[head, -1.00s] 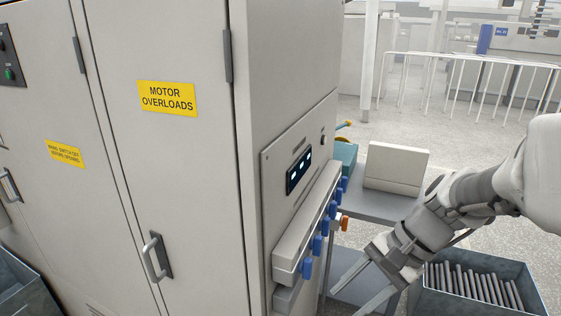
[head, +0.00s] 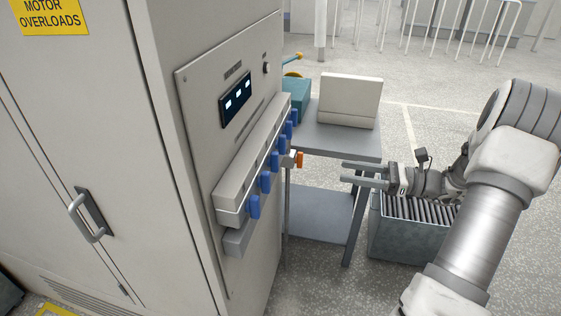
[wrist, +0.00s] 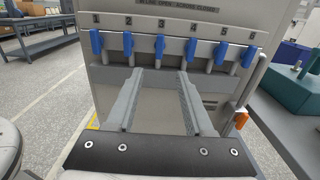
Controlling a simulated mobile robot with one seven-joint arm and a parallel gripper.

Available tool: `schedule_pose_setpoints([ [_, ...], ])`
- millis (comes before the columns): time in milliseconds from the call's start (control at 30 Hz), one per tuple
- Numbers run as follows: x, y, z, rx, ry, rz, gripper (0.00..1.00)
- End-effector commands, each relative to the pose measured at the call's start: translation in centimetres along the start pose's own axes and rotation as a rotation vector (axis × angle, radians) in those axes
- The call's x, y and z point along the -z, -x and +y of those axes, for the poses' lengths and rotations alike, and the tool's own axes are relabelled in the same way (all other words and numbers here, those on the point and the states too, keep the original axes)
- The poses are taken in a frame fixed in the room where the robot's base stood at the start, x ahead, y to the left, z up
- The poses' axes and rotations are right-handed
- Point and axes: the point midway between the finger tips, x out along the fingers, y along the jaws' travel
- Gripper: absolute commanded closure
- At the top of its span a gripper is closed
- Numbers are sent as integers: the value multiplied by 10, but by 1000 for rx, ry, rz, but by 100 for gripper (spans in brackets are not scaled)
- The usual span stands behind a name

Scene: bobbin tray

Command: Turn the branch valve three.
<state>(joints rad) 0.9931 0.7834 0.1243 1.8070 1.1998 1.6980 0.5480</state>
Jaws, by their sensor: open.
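Branch valve three (wrist: 160,47) is the blue lever under the number 3 on the grey manifold (wrist: 185,42). In the head view valve three (head: 275,161) is third from the near end. My gripper (wrist: 160,72) is open and empty, its fingers pointing at the panel. In the wrist view its tips straddle the space just below valve three, with lever 2 to the left and lever 4 to the right. In the head view my gripper (head: 346,171) is well short of the levers.
A label above the numbers reads in line open, across closed. An orange-handled part (head: 299,160) sticks out beside the manifold. A grey table (head: 350,140) with a pale box (head: 350,100) and a bin of rods (head: 400,235) stand to the right.

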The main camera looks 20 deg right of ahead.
Motion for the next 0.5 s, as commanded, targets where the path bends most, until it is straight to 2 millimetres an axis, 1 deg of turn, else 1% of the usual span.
schedule_pose_setpoints([
  [67, 0, -4, -1, 2, -1, -5, 48],
  [167, -1, -17, 0, -1, -1, -4, 48],
  [267, -1, -37, 0, -3, -1, -4, 48],
  [500, 0, -90, 1, -4, 0, -1, 48],
])
